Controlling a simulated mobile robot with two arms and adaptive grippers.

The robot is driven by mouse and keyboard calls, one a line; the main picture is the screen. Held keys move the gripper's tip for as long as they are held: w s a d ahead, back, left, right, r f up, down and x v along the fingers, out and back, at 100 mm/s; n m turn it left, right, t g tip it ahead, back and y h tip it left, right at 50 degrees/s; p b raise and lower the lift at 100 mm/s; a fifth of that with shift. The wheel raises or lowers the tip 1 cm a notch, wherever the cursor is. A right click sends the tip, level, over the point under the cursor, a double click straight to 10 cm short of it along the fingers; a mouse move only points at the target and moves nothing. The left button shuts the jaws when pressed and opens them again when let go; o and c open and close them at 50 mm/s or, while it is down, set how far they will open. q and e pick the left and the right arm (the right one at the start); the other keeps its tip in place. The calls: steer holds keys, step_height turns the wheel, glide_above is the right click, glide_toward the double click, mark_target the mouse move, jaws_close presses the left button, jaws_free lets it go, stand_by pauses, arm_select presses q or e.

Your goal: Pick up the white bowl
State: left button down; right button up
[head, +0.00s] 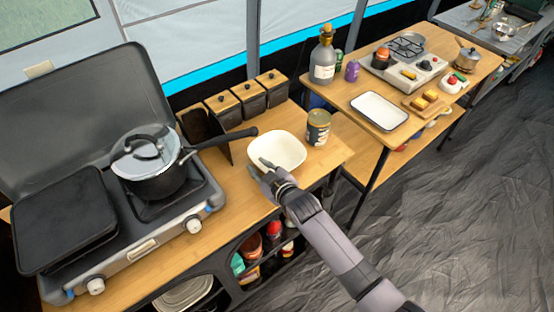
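The white bowl (281,147) sits upright on the wooden counter, between the row of wood-lidded canisters and a gold-lidded can. My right gripper (258,167) is at the bowl's near left rim. One finger shows over the inside of the bowl and the other outside it, with a gap between the fingertips. The gripper hides part of the near rim, and I cannot tell whether the fingers touch it. My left gripper is not in view.
The can (318,128) stands close to the bowl's right. The dark pot (153,165) sits on the stove (150,243), its handle reaching toward the bowl. Canisters (247,97) stand behind. A second table with a white tray (379,111) stands at the right.

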jaws_close()
stand_by(0.5)
step_height(320, 180, up, 10)
steer(key=shift+f+b, duration=0.2)
steer(key=shift+b, duration=0.45)
steer(key=d+r+m+t+h+b, duration=0.1)
steer(key=d+r+m+h+b, duration=0.2)
steer(key=d+r, duration=0.95)
steer(key=s+d+r+m+h, duration=0.3)
steer(key=s+d+r, duration=0.3)
steer(key=d, duration=0.3)
steer(key=shift+s+d+t+h, duration=0.35)
steer(key=shift+s+h, duration=0.15)
steer(key=shift+s, duration=0.1)
